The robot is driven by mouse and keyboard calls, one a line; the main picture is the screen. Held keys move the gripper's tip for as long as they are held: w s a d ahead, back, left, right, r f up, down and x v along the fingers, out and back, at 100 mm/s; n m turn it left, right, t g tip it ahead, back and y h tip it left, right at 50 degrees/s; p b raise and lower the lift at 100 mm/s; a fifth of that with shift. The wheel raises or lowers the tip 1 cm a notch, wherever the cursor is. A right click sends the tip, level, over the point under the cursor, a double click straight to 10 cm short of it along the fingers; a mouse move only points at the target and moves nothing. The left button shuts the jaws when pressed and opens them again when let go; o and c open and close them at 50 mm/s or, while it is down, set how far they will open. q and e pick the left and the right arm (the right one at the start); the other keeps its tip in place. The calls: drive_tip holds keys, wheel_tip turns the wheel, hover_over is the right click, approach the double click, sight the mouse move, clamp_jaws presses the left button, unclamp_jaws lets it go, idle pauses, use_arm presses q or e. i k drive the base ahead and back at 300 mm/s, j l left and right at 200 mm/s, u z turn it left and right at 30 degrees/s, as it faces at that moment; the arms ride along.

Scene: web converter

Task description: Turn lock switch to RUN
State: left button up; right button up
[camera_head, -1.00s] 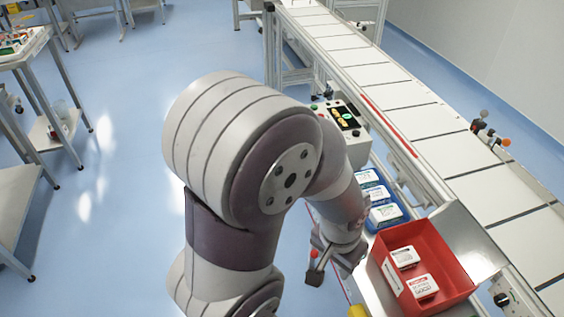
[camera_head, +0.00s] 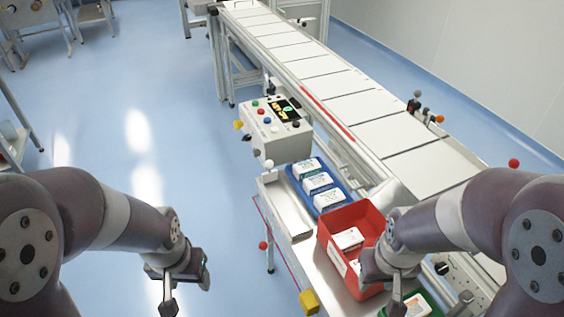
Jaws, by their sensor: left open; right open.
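A pale control box (camera_head: 275,128) stands beside the conveyor, with coloured buttons, a small dark screen (camera_head: 285,108) showing yellow and green marks, and a dark knob (camera_head: 295,124) at its lower right. A dark round knob (camera_head: 441,268) also shows on the conveyor's side, right of the red bin. I cannot tell which is the lock switch, or read any RUN mark. My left gripper (camera_head: 187,283) is open and empty over the floor, left of the bench and below the control box. My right gripper (camera_head: 383,288) is open at the red bin's right side, partly covering it.
A red bin (camera_head: 328,247) holding white packs and a blue tray (camera_head: 292,180) of white packs stand on the metal bench (camera_head: 285,208). A green tray (camera_head: 430,298) is at the front. The conveyor (camera_head: 330,75) runs behind. Yellow and red knobs stick out around the bench.

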sight(238, 125)
drive_tip(key=i+j+z, duration=0.1)
drive_tip(key=i+j, duration=0.15)
drive_tip(key=i+j+z, duration=0.15)
drive_tip(key=j, duration=0.3)
drive_tip(key=i+j+z, duration=0.1)
drive_tip(key=i+j, duration=0.2)
drive_tip(key=i+j+z, duration=0.15)
drive_tip(key=j, duration=0.3)
drive_tip(key=i+j+z, duration=0.1)
drive_tip(key=i+j, duration=0.15)
drive_tip(key=j, duration=0.15)
drive_tip(key=i+j+z, duration=0.15)
drive_tip(key=j, duration=0.3)
drive_tip(key=i+j+z, duration=0.1)
drive_tip(key=j, duration=0.35)
drive_tip(key=i+j+z, duration=0.15)
drive_tip(key=j, duration=0.3)
